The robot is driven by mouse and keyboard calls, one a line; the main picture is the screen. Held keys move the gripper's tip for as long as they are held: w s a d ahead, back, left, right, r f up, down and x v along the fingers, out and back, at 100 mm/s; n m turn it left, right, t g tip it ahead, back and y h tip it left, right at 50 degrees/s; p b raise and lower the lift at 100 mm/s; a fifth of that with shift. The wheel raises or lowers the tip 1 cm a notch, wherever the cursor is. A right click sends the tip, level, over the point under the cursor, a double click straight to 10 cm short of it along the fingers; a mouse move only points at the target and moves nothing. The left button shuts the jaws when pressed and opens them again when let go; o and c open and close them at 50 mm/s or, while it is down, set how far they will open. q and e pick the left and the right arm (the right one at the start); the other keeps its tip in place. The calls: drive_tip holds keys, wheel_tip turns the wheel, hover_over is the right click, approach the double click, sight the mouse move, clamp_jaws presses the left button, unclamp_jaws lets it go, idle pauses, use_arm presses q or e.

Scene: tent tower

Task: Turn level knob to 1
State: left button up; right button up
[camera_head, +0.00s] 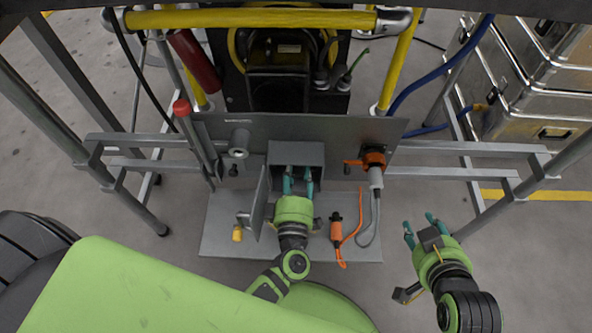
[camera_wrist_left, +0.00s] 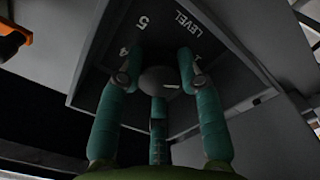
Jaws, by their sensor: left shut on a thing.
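The level knob (camera_wrist_left: 158,80) is a round grey knob inside an open grey box (camera_head: 296,153) on the panel. In the left wrist view the "LEVEL" label and a few numbers, among them 5 and 4, show on the face around it. A short white mark on the knob points to the right of that picture. My left gripper (camera_head: 298,180) reaches into the box, and its teal fingers (camera_wrist_left: 160,90) are shut on the knob from both sides. In the head view the knob is hidden. My right gripper (camera_head: 421,229) is empty, with its fingers apart, right of the panel.
The box's door (camera_head: 259,202) stands open left of my left gripper. An orange-handled plug (camera_head: 374,165) with a grey cable sits right of the box. Metal cases (camera_head: 510,85) stand at the right.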

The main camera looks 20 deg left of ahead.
use_arm(q)
drive_tip(key=o, duration=1.1)
drive_tip(key=shift+a+r, duration=0.15)
drive_tip(key=shift+o, duration=0.2)
drive_tip(key=shift+s, duration=0.2)
drive_tip(key=v, duration=1.1)
drive_tip(key=shift+s+d, duration=0.2)
drive_tip(key=shift+s, duration=0.1)
